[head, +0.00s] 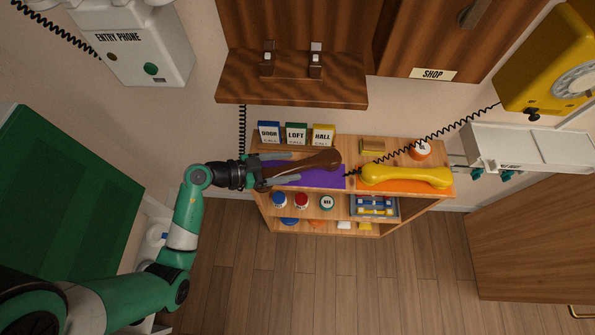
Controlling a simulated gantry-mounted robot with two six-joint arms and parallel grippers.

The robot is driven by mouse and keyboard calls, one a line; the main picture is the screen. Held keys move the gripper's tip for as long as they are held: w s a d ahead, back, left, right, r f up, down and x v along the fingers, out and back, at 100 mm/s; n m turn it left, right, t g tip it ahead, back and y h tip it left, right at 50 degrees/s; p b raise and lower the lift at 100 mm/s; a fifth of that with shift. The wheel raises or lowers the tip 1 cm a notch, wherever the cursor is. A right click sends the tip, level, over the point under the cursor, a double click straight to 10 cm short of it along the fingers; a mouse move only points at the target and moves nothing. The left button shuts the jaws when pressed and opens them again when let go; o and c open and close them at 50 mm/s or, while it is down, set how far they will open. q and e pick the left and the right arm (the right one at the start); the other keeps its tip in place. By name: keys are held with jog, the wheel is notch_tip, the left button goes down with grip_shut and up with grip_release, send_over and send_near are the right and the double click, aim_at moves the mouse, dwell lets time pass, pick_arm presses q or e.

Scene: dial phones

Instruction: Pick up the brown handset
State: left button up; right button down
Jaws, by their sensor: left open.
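The brown handset (318,162) lies lengthwise over a purple mat (322,180) on the top of a small wooden shelf unit. My left gripper (282,168) reaches in from the left, its fingers on either side of the handset's left part. Its jaws are open; whether a finger touches the handset cannot be told. My right gripper does not show.
A yellow handset (405,176) lies on an orange mat to the right, its coiled cord running up to a yellow phone (560,70). Call boxes (296,134) stand behind. A wooden wall shelf (290,85) overhangs the back. Open floor (300,285) lies in front.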

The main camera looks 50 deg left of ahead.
pick_arm(q)
jog(key=shift+x, duration=1)
grip_shut()
